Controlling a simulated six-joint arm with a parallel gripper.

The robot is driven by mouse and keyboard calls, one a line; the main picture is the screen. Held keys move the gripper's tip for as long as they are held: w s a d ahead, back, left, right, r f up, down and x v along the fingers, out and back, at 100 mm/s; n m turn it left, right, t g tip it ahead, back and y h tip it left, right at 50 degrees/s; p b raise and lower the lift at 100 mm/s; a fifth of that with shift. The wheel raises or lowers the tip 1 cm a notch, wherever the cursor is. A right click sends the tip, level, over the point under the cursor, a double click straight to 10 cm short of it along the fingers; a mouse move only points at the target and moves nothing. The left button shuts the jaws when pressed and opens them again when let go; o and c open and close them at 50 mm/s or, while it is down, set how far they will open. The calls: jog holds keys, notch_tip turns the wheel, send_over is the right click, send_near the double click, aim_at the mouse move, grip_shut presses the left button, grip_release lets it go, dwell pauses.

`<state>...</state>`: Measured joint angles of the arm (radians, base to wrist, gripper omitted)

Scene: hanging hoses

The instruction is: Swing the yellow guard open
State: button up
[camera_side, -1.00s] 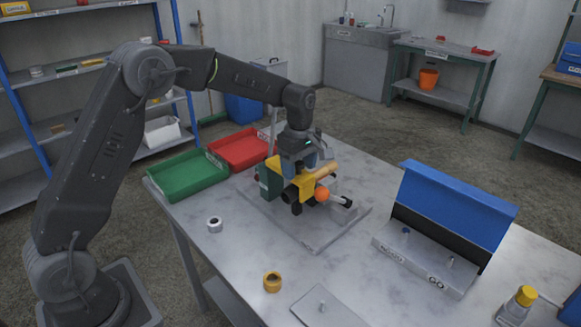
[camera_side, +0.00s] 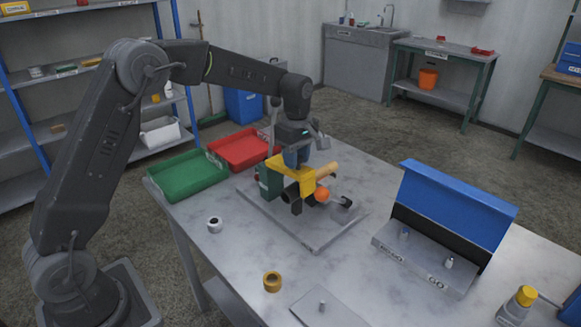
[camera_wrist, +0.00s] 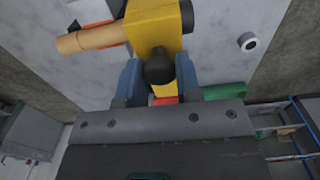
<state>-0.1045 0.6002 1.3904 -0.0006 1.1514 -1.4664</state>
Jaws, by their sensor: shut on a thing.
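The yellow guard (camera_side: 306,180) is part of a machine on a grey plate (camera_side: 312,232), in the middle of the table. My gripper (camera_side: 297,158) comes down on the guard from above. In the wrist view the guard (camera_wrist: 150,28) runs up from between my blue fingers (camera_wrist: 158,80). A black knob (camera_wrist: 160,70) on it sits between the fingers, which are shut on it. The guard's hinge is hidden from me.
A green tray (camera_side: 187,176) and a red tray (camera_side: 239,148) lie behind left. A white ring (camera_side: 215,224) and a yellow ring (camera_side: 272,281) lie in front.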

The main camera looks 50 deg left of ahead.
jog(key=shift+a+r, duration=0.1)
jog(key=shift+r, duration=0.05)
jog(key=shift+a+r, duration=0.75)
jog(key=shift+r, duration=0.15)
jog(key=shift+a+r, duration=0.75)
jog(key=shift+a, duration=0.2)
